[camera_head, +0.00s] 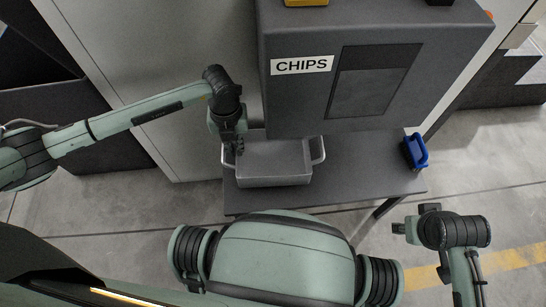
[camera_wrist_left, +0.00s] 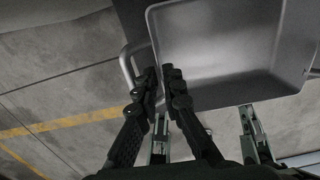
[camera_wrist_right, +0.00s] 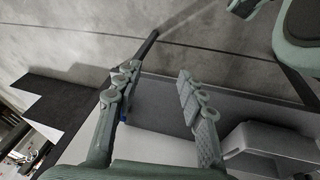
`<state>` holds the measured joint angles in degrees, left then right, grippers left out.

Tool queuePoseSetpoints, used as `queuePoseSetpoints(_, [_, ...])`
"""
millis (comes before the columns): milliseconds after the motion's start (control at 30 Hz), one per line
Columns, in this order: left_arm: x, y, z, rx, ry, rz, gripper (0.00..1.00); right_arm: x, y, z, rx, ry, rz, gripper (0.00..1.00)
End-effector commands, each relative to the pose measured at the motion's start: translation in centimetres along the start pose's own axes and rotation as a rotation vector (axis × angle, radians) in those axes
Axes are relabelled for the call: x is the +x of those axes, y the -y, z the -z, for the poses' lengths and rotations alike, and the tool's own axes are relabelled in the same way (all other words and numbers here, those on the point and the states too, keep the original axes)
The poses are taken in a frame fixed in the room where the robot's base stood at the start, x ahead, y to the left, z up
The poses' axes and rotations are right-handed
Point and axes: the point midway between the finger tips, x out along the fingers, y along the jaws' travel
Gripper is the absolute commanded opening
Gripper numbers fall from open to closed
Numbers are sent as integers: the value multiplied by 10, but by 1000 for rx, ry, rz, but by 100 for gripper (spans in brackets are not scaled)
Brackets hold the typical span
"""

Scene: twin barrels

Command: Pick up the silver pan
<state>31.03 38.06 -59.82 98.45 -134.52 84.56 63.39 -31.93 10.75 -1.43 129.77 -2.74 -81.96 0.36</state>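The silver pan (camera_head: 275,180) is an open grey box with a loop handle at each end. It is at the dark table, below the front of the CHIPS machine. My left gripper (camera_head: 234,150) is at the pan's left handle. In the left wrist view, its fingers (camera_wrist_left: 159,72) are drawn close together at the pan's rim (camera_wrist_left: 215,108) and handle (camera_wrist_left: 127,66); the exact contact is hidden. My right gripper (camera_head: 398,228) is right of the table and empty. In the right wrist view, its fingers (camera_wrist_right: 155,75) are wide apart, with the pan (camera_wrist_right: 275,140) at lower right.
The CHIPS machine (camera_head: 290,105) stands over the table's back, close behind the pan. A blue object (camera_head: 415,150) is at the right end of the table (camera_head: 355,180). A grey cabinet (camera_head: 140,70) stands behind my left arm. Floor (camera_head: 490,180) is clear at the right.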

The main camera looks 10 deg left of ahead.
Motion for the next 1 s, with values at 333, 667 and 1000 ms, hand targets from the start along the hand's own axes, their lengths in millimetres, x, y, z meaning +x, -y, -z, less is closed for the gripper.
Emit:
queuePoseSetpoints(333, [34,0,2,1,-1,2,8,-8,-2,6,2,-16,-3,40])
queuePoseSetpoints(667, [33,0,2,2,-1,2,0,-7,-2,6,3,-13,-4,40])
queuePoseSetpoints(1000, [32,1,1,2,1,6,0,-6,-2,6,3,-14,-4,40])
